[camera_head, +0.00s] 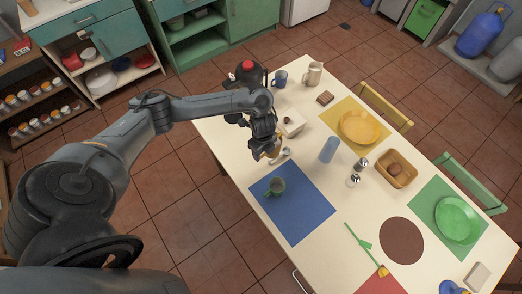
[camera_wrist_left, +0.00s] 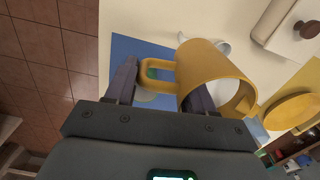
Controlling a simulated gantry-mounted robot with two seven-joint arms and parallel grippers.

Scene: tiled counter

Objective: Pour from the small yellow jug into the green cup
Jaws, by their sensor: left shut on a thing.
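The small yellow jug (camera_wrist_left: 208,70) is in my left gripper (camera_wrist_left: 160,88), whose fingers close on its handle. In the head view the jug (camera_head: 273,153) is small and partly hidden by the left gripper (camera_head: 266,146), above the counter just behind the blue mat. I cannot tell how far it tilts. The green cup (camera_head: 275,186) stands on the blue mat (camera_head: 301,214), in front of the gripper and apart from it. In the left wrist view the cup is mostly hidden behind the jug's handle and the finger. My right gripper is not in view.
A white box (camera_head: 292,124) with a dark knob is behind. A light-blue tumbler (camera_head: 328,149) and two shakers (camera_head: 353,180) stand to the right. The mat around the cup is clear.

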